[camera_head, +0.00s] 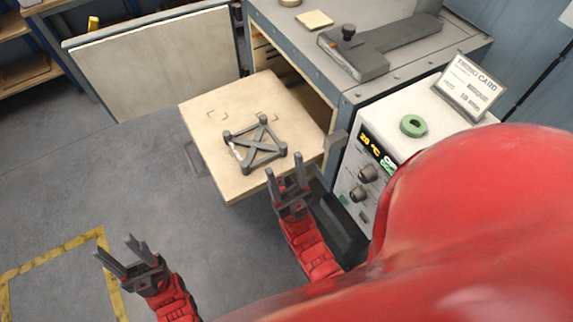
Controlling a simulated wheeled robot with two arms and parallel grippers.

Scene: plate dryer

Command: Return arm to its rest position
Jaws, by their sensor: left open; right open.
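My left gripper (122,254) is open and empty over the grey floor at the lower left. My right gripper (286,183) is open and empty, its fingertips near the front edge of a pale pulled-out shelf (208,112). A dark square frame with crossed bars and corner posts (257,143) stands on that shelf, beyond my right gripper and apart from it as far as I can tell. The large red shape at the lower right is part of my own body and hides what lies behind it.
The shelf sticks out of a grey cabinet (340,100) whose door (160,60) stands open at the left. A control box (378,165) with a display and knobs adjoins it, with a green ring (412,126) and a card (468,86) on top. The floor at left is clear.

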